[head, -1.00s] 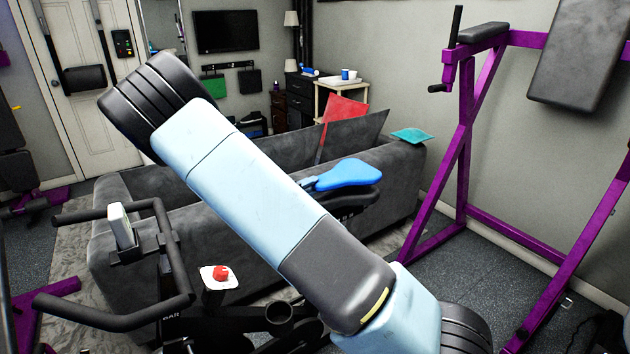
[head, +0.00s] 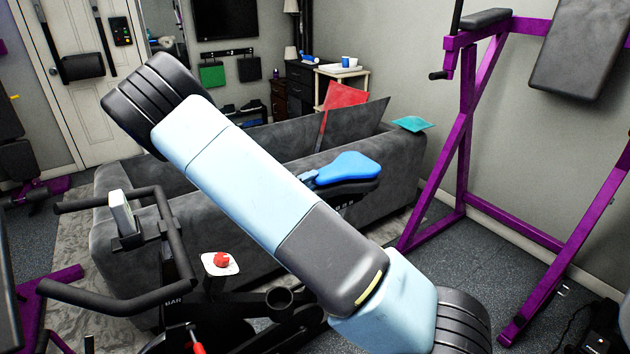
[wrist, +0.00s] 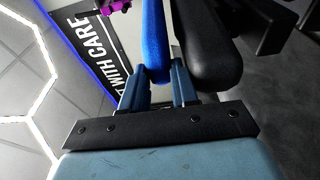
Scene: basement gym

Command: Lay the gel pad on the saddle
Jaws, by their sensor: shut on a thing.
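The blue gel pad (head: 345,167) is roughly level over the black saddle (head: 362,186) of an exercise bike. My gripper (wrist: 157,84) is shut on the pad's near edge, with one finger on each side. In the head view my arm hides most of the gripper. The wrist view is turned on its side. The pad's outline roughly follows the saddle's.
The bike's handlebar (head: 125,285) is at front left, with a white pad bearing a red knob (head: 221,260). A grey sofa (head: 395,165) stands close behind the saddle, with a teal item (head: 411,124) on its arm. A purple rack (head: 465,140) stands at right.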

